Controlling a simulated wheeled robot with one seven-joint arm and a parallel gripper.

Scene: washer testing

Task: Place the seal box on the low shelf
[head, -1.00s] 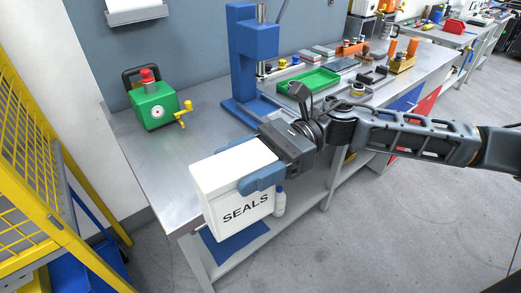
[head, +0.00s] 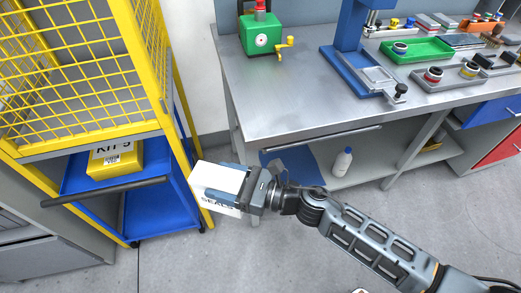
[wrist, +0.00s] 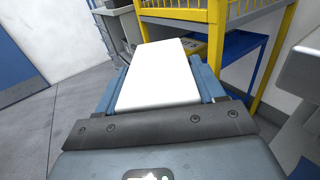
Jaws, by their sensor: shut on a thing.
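The seal box (head: 219,184) is white with "SEALS" printed on its side. My gripper (head: 240,188) is shut on it and holds it in the air in front of the workbench's left end, beside the yellow cage. In the wrist view the white lid of the seal box (wrist: 158,75) lies between my blue fingers. The workbench's low shelf (head: 372,172) is under the steel top, to the right of the box. It carries a blue sheet at its left and a white bottle. My forearm hides part of the shelf's front area.
The white bottle (head: 343,162) stands on the low shelf. A green device (head: 262,35) and blue press (head: 350,45) stand on the bench top.

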